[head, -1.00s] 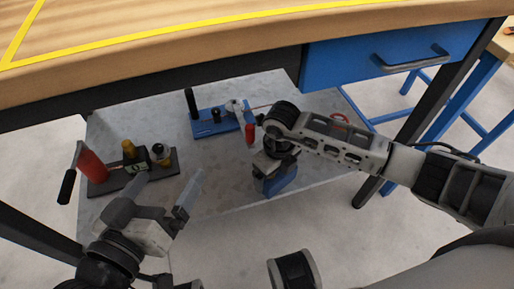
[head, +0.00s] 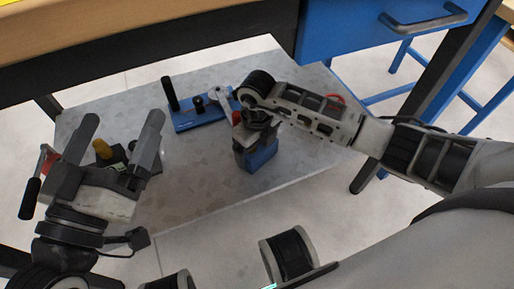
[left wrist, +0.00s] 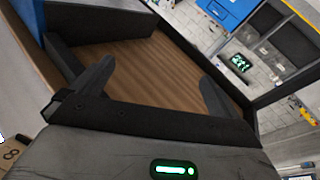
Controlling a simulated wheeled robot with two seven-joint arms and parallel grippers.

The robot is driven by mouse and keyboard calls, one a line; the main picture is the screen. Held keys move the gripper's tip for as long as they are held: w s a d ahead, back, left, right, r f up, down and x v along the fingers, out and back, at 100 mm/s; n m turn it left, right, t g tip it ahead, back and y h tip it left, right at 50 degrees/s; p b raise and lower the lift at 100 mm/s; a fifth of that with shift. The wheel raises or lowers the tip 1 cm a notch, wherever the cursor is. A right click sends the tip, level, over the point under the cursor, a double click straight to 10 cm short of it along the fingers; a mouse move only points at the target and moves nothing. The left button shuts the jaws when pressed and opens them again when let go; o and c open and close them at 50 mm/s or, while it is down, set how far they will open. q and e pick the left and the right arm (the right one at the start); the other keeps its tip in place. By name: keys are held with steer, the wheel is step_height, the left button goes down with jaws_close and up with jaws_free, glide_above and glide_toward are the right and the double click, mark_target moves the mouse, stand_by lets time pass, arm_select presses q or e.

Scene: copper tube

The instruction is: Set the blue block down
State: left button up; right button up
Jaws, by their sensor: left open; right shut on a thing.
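The blue block (head: 258,156) is in the head view, at the middle of the grey shelf (head: 205,190) under the workbench. My right gripper (head: 253,135) is shut on its upper part from above; the fingertips are partly hidden. The block is at or just above the shelf; I cannot tell whether it touches. My left gripper (head: 122,128) is open and empty at the left, fingers raised in front of the black-based tool. In the left wrist view its open fingers (left wrist: 155,85) have nothing between them.
A blue-based tool (head: 200,115) with a black post stands behind the block. The workbench (head: 200,30) overhangs the shelf, with a blue drawer (head: 380,30). The shelf's front middle is clear.

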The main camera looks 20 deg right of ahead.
steer(key=o, duration=1.2)
steer(key=shift+f, duration=0.1)
steer(key=shift+o, duration=0.2)
steer(key=shift+r, duration=0.3)
step_height(320, 180, up, 7)
steer(key=p, duration=0.3)
steer(key=shift+f, duration=0.2)
arm_select(q)
steer(key=f+g, duration=0.1)
steer(key=s+f+n+g+y, duration=0.1)
steer(key=s+f, duration=0.1)
steer(key=f, duration=0.1)
steer(key=shift+d+n+g, duration=0.25)
steer(key=shift+n+g, duration=0.15)
arm_select(e)
steer(key=shift+r, duration=0.35)
